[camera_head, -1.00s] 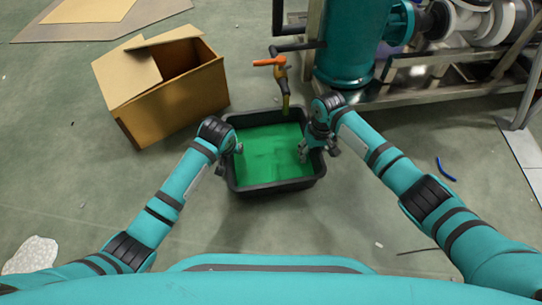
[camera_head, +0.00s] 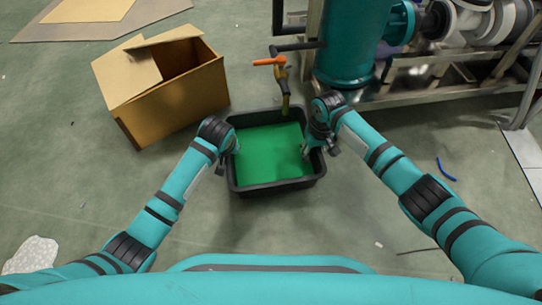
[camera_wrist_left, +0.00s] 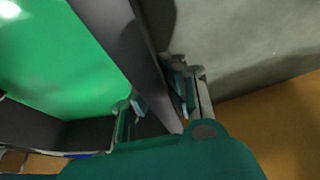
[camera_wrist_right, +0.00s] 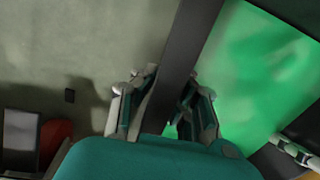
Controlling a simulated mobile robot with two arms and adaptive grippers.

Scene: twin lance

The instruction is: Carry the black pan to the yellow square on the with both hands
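The black pan (camera_head: 275,187) sits on the floor in the middle of the head view, filled with a flat green surface. My left gripper (camera_head: 236,149) is at its left wall and my right gripper (camera_head: 308,150) at its right wall. In the left wrist view my left fingers (camera_wrist_left: 160,104) straddle the dark wall, one inside and one outside, and look closed on it. In the right wrist view my right fingers (camera_wrist_right: 168,104) also pinch the wall from both sides. A flat yellowish square (camera_head: 88,10) lies on the floor at the far upper left.
An open cardboard box (camera_head: 175,100) stands left of and behind the pan. An orange-handled tap (camera_head: 283,80) hangs just over its back edge. A teal tank (camera_head: 345,45) and metal frame stand behind right. The floor in front is clear.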

